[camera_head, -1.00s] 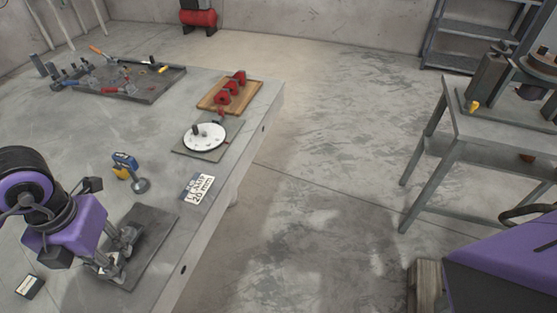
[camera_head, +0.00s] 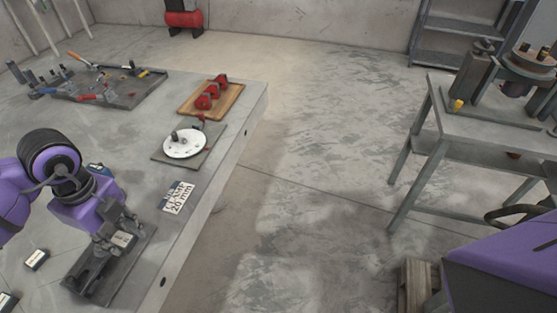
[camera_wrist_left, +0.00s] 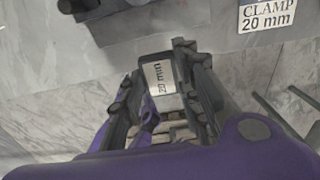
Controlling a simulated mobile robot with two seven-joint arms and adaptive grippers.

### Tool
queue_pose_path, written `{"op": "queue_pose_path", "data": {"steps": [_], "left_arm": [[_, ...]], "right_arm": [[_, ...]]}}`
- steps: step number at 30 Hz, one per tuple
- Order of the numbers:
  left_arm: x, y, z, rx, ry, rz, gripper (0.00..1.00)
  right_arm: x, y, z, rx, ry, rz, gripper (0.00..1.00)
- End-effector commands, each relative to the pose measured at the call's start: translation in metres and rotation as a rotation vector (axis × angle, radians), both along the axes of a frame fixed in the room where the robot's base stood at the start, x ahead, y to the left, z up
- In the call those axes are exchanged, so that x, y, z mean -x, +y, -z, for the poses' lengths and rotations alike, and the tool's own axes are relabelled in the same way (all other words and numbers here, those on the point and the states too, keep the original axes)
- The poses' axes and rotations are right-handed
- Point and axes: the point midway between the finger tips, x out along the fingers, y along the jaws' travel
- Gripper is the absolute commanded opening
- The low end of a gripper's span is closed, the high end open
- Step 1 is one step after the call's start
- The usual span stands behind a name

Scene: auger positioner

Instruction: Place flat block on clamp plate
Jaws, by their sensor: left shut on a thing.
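My left gripper (camera_head: 122,238) is shut on a flat block (camera_head: 124,240) with a pale label. The left wrist view shows the block (camera_wrist_left: 160,80) between the fingers, marked 20 mm. In the head view the gripper is over the dark grey plate (camera_head: 141,265) at the table's front edge, which looks like the clamp plate. I cannot tell whether the block touches it. Part of the plate (camera_wrist_left: 150,20) shows ahead of the block in the left wrist view. A label reading CLAMP 20 mm (camera_head: 178,197) lies beside it. My right gripper is out of view.
Another small labelled block (camera_head: 36,260) lies on the table at left. A white dial (camera_head: 185,144) on a plate, a wooden board (camera_head: 212,99) with red parts and a tool tray (camera_head: 112,89) stand farther back. A side table (camera_head: 480,130) stands across the floor at right.

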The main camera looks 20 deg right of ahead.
Motion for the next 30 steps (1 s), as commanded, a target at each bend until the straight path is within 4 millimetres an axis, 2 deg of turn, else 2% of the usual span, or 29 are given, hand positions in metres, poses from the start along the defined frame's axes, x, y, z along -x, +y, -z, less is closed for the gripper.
{"op": "queue_pose_path", "data": {"steps": [1,4,9,12,20,25,30], "left_arm": [[-0.014,-0.005,0.005,0.002,-0.001,-0.001,0.00],[-0.037,-0.012,0.017,0.001,0.000,0.000,0.00],[-0.060,-0.017,0.051,0.000,0.003,0.001,0.00],[-0.070,-0.020,0.062,0.002,0.001,0.001,0.00],[-0.081,-0.023,0.076,0.001,-0.001,0.002,0.00],[-0.080,-0.022,0.101,0.001,0.002,0.002,0.00],[-0.080,-0.022,0.104,0.000,-0.002,0.002,0.00]], "right_arm": [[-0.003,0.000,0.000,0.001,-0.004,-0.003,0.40],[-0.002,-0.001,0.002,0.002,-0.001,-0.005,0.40],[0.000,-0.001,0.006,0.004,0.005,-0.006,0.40],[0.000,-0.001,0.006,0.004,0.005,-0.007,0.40],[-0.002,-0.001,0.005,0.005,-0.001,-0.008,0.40],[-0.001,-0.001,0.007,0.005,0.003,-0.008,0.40],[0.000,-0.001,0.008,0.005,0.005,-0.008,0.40]]}}
